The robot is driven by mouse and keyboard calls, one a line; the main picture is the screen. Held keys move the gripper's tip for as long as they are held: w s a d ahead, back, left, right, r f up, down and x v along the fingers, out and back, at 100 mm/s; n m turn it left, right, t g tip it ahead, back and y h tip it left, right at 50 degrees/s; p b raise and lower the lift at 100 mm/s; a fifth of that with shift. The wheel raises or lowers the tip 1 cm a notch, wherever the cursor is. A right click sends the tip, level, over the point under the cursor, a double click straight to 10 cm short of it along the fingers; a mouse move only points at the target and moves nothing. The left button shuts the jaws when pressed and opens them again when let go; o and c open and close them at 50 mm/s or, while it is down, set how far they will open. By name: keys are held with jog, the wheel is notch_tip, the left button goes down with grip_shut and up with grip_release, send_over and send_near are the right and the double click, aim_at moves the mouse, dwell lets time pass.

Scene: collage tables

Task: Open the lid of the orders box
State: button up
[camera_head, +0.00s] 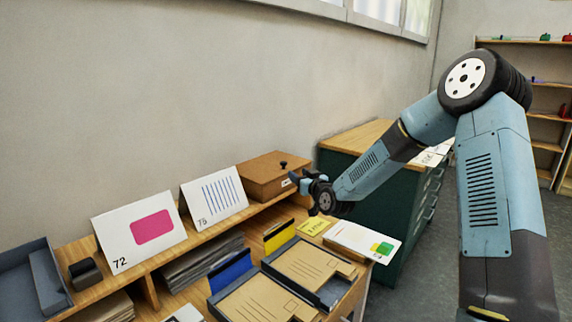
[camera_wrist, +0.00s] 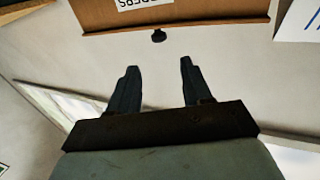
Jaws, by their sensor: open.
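The orders box (camera_head: 262,180) is a brown wooden box with a closed lid, standing on the raised shelf against the wall. A dark knob (camera_head: 283,164) sits on its lid. My gripper (camera_head: 292,178) is at the box's right end, close to it. In the wrist view the orders box (camera_wrist: 205,14) is at the top edge, its white label partly cut off. The knob (camera_wrist: 159,36) shows just beyond my gripper's fingertips (camera_wrist: 160,64), roughly centred between them and apart from them. The fingers are open and empty.
Cards marked 72 (camera_head: 115,245) and 75 (camera_head: 200,212) lean on the shelf left of the box. Trays with brown envelopes (camera_head: 310,263) and a white card (camera_head: 350,238) lie on the table below. A green cabinet (camera_head: 400,200) stands behind my arm.

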aim_at(285, 163)
jog(key=x, duration=1.3)
jog(key=shift+w, duration=0.2)
grip_shut()
